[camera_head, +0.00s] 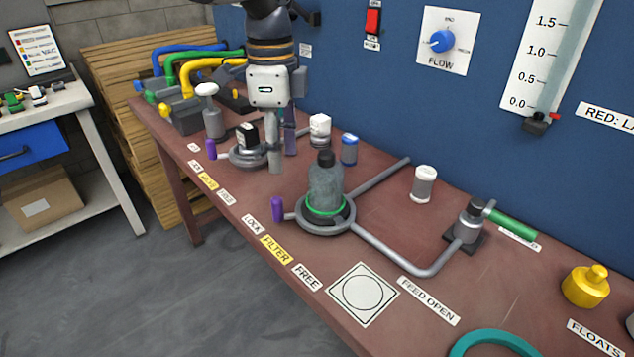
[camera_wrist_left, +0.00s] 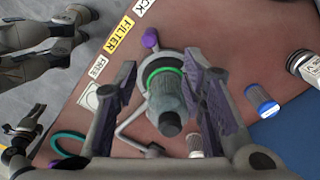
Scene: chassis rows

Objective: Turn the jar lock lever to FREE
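A grey jar (camera_head: 325,185) with a dark cap and green band stands upright in a grey ring (camera_head: 325,226) on the brown bench. A purple-knobbed lever (camera_head: 278,209) sticks out left from the ring. In the left wrist view the knob (camera_wrist_left: 150,38) points towards the LOCK label, partly cut off at the top edge. LOCK (camera_head: 252,224), FILTER (camera_head: 275,249) and FREE (camera_head: 307,277) labels line the bench edge. My left gripper (camera_head: 282,152) points down, behind and left of the jar, open and empty. A dark mechanism at the left wrist view's lower left may be my right gripper; its fingers are unclear.
A second ring fitting (camera_head: 248,160) with its own purple knob (camera_head: 211,148) sits close beside my left gripper. A white-topped container (camera_head: 320,130), blue jar (camera_head: 349,149) and white-lidded jar (camera_head: 424,184) stand behind. A grey pipe (camera_head: 400,262) runs right of the jar.

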